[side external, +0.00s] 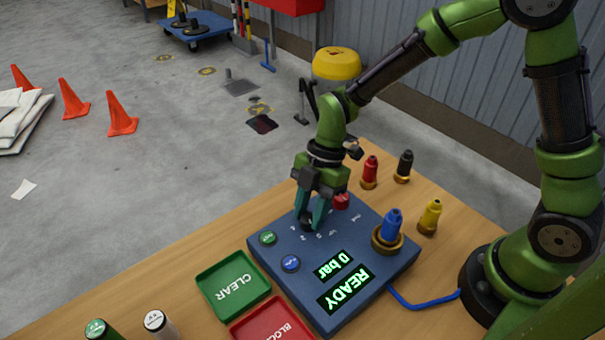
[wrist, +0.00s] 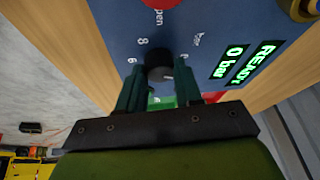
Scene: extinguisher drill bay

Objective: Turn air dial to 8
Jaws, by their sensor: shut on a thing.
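The air dial (wrist: 158,70) is a dark round knob on the blue panel (side external: 372,278), with numbers printed around it. In the wrist view a light mark on the knob's lower right edge shows; I cannot tell for sure which number it points to. An 8 is printed up and left of the knob. My gripper (side external: 308,222) points down and is shut on the dial, its teal fingers (wrist: 132,92) on either side. In the side view the fingers partly hide the knob. The panel displays (side external: 344,277) read "0 bar" and "READY".
A red knob (side external: 341,201), green button (side external: 268,238) and blue button (side external: 290,263) surround the dial. A blue nozzle (side external: 391,226) stands in a brass ring on the panel. Yellow (side external: 430,215), red (side external: 370,170) and black (side external: 403,165) nozzles stand behind. Green (side external: 212,283) and red (side external: 248,329) trays lie left.

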